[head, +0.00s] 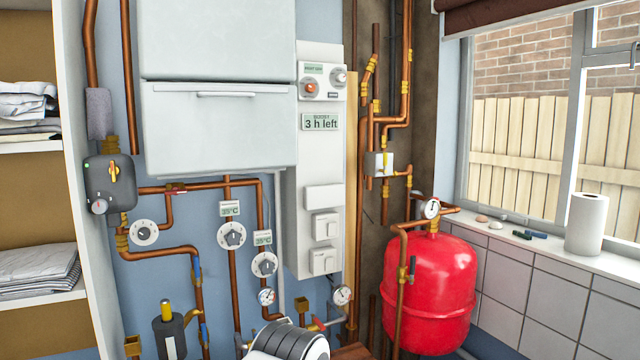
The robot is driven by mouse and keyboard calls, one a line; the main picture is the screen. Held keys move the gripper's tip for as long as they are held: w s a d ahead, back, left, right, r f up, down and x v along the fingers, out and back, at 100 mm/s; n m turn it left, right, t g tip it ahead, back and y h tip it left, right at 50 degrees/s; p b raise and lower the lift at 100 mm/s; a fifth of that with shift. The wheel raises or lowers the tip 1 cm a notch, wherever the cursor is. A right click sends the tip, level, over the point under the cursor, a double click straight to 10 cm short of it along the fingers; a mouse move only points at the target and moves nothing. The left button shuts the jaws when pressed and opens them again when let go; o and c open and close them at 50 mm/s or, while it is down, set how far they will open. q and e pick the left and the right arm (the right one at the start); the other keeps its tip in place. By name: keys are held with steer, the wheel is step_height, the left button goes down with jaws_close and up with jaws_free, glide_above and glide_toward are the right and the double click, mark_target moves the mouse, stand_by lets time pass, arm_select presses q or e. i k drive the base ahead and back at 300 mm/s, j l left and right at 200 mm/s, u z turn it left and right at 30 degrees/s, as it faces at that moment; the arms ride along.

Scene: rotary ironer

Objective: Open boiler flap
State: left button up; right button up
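The white boiler (215,40) hangs on the blue wall at the upper middle. Its lower front panel, the flap (220,135), has a thin horizontal handle (240,94) near its top edge. A dark seam runs between the flap and the body above. The flap looks shut, upright against the boiler front. Neither of my grippers is in view, and nothing touches the flap or its handle.
A white control panel (320,220) stands right of the boiler. Copper pipes with dials (232,235) run below. A red tank (430,290) stands at right, near the window sill. Shelves with folded cloth (38,270) are at left. Space before the flap looks clear.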

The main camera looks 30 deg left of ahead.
mark_target(189, 127)
steer(key=k+l+u, duration=0.15)
steer(key=u, duration=1.15)
